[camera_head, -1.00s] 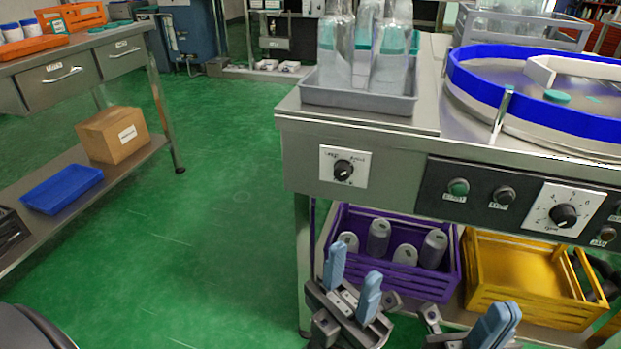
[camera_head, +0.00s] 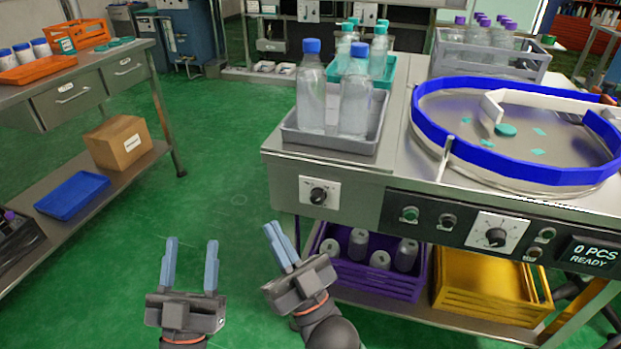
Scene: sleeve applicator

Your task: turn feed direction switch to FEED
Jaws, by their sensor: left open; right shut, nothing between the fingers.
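A black rotary knob (camera_head: 318,195) sits on a small white label plate at the left end of the machine's front panel. Its lettering and exact pointer position are too small to read. A second black knob (camera_head: 496,237) with a dial scale is further right on the dark panel. My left gripper (camera_head: 192,241) is open and empty over the green floor, left of the machine and below the knob's level. My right gripper (camera_head: 274,228) is shut and empty, just left of the purple crate, below and left of the knob. Neither gripper touches the panel.
A grey tray (camera_head: 337,145) with clear bottles stands above the left knob. Green and dark buttons (camera_head: 410,214) and a display reading "0 PCS READY" (camera_head: 594,254) are on the panel. A purple crate (camera_head: 371,276) and yellow crate (camera_head: 480,288) sit below. Floor at left is clear.

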